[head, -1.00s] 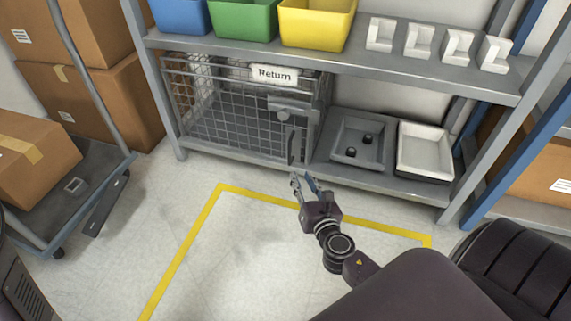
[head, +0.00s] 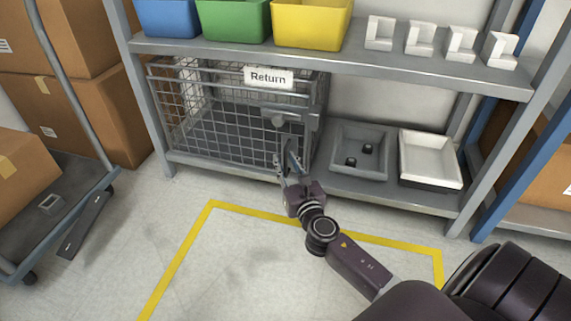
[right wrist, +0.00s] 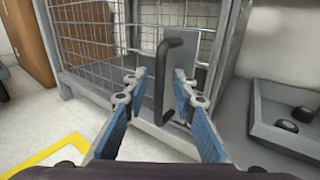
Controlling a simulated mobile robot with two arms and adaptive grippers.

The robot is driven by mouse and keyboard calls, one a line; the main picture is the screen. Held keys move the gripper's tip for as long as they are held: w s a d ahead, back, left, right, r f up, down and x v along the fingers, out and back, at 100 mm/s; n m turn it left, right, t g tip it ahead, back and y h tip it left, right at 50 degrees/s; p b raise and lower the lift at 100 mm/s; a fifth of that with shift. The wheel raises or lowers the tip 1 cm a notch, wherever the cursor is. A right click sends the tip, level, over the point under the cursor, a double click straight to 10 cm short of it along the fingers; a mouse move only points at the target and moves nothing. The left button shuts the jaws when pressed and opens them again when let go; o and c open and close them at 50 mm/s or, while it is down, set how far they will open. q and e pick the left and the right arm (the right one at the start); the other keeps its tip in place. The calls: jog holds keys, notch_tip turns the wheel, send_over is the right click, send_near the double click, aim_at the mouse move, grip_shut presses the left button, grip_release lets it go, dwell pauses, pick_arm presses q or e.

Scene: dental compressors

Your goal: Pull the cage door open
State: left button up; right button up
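The wire-mesh cage (head: 215,72) stands on the lower shelf, with a white "Return" sign on top. Its mesh door (head: 222,135) faces me and looks closed, with a grey latch (head: 279,121) at its right side. A black upright bar handle shows in the right wrist view (right wrist: 161,88) on the door's right edge. My right gripper (head: 290,160) is at the handle; its blue-padded fingers show in the right wrist view (right wrist: 160,84), open on both sides of the handle, with gaps visible. In the head view the gripper partly hides the handle. My left gripper is out of view.
Right of the cage are a grey tray (head: 384,137) with small dark items and a white tray (head: 456,160). Coloured bins stand on the shelf above. A cart (head: 60,200) is at left. The floor inside the yellow line (head: 178,255) is clear.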

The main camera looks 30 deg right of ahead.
jog(key=shift+w, duration=0.1)
grip_shut()
dwell(0.4)
